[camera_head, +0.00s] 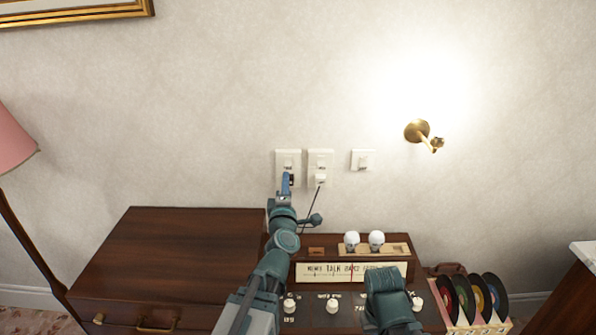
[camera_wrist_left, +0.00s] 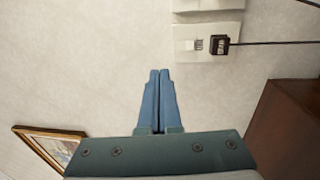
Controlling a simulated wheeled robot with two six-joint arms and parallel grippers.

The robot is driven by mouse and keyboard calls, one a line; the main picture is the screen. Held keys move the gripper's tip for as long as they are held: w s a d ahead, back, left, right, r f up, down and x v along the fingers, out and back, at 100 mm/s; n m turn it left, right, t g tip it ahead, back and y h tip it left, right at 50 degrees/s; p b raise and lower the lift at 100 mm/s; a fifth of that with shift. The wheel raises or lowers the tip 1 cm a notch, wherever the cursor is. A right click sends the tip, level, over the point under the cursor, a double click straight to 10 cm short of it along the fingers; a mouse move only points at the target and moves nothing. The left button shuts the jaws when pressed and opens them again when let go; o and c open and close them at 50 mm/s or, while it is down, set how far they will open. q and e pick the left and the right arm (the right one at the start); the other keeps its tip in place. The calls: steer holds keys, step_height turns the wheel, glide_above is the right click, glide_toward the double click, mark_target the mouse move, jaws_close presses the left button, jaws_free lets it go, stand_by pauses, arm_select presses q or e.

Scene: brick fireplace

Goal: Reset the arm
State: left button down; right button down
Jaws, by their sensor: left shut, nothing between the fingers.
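My left arm rises from the lower middle of the head view toward the wall plates. My left gripper (camera_head: 286,178) is in front of the left wall plate (camera_head: 288,156) and covers part of it. In the left wrist view my left gripper (camera_wrist_left: 159,71) has its two blue fingers together, with nothing between them. Beyond the fingertips are a white plate (camera_wrist_left: 184,42) and a black plug (camera_wrist_left: 219,45) with a dark cord; the fingers appear apart from both. Part of my right arm shows at the lower right in the head view, but its gripper cannot be made out.
A middle wall plate (camera_head: 320,158) and a right one (camera_head: 362,160) are beside the left plate. Below stand a radio (camera_head: 300,242) with two white bulbs (camera_head: 352,240), a brown cabinet (camera_head: 170,245), and a rack of records (camera_head: 466,296). A brass lamp (camera_head: 417,131) is on the wall.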

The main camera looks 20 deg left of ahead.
arm_select(q)
steer(key=s+d+f+m+g+h+p, duration=0.2)
steer(key=d+f+m+g+h, duration=0.25)
steer(key=d+m, duration=0.5)
steer(key=s+d+f+m+g+h+p, duration=0.1)
steer(key=s+d+f+m+g+h, duration=0.25)
steer(key=d+f+m+h, duration=0.6)
steer(key=s+d+f+m+g+y+p, duration=0.2)
steer(key=s+d+f+m+g+y, duration=0.15)
steer(key=s+g+y, duration=0.5)
steer(key=s+a+m+g+y+p, duration=0.1)
steer(key=s+a, duration=0.3)
steer(key=s, duration=0.7)
steer(key=shift+s+f+m+g+y, duration=0.2)
steer(key=shift+f+m+g+y, duration=0.25)
steer(key=shift+m+g, duration=0.3)
steer(key=shift+a, duration=0.1)
